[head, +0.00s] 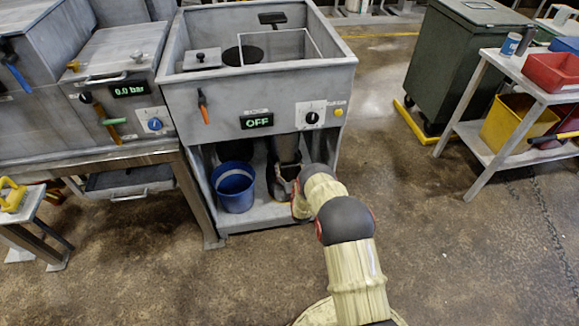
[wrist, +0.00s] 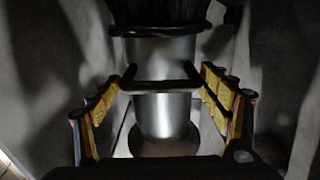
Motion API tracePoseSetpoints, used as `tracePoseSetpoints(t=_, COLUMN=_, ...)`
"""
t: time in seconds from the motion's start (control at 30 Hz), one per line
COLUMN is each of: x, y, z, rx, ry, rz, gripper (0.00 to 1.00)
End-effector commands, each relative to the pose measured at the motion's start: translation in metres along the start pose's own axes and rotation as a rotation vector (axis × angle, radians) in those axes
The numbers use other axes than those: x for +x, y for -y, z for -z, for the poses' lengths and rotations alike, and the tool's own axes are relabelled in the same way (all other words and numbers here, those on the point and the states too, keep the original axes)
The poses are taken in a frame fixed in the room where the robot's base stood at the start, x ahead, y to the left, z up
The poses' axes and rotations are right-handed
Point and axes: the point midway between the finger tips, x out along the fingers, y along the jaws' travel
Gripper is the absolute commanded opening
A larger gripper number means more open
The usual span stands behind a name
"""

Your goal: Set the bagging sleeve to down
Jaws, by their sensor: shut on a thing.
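The bagging sleeve (wrist: 162,110) is a shiny metal cylinder with a dark band near its top and a dark handle bar (wrist: 160,86) across its front. In the head view the sleeve (head: 286,150) hangs upright under the machine's sink, inside the open cabinet. My gripper (wrist: 167,78) has its yellow-padded fingers on either side of the handle bar, shut on it. In the head view my wrist hides part of the gripper and the sleeve's lower end. A dark round opening or base shows below the sleeve in the wrist view.
A blue bucket (head: 235,188) stands left of the sleeve on the cabinet's bottom shelf. Cabinet walls close in on both sides. The front panel has a display reading OFF (head: 257,121), a dial (head: 312,117) and an orange handle (head: 203,108). Open floor lies to the right.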

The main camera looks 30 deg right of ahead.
Motion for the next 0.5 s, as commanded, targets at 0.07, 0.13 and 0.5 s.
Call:
tracePoseSetpoints(t=0.07, x=0.0002, y=-0.0006, z=0.0001, rx=-0.003, ry=0.000, rz=-0.001, gripper=0.32)
tracePoseSetpoints(t=0.13, x=0.0002, y=-0.0006, z=0.0002, rx=-0.003, ry=0.000, rz=-0.001, gripper=0.82)
tracePoseSetpoints(t=0.5, x=-0.0001, y=-0.0001, z=0.0005, rx=-0.001, ry=0.000, rz=0.000, gripper=0.85)
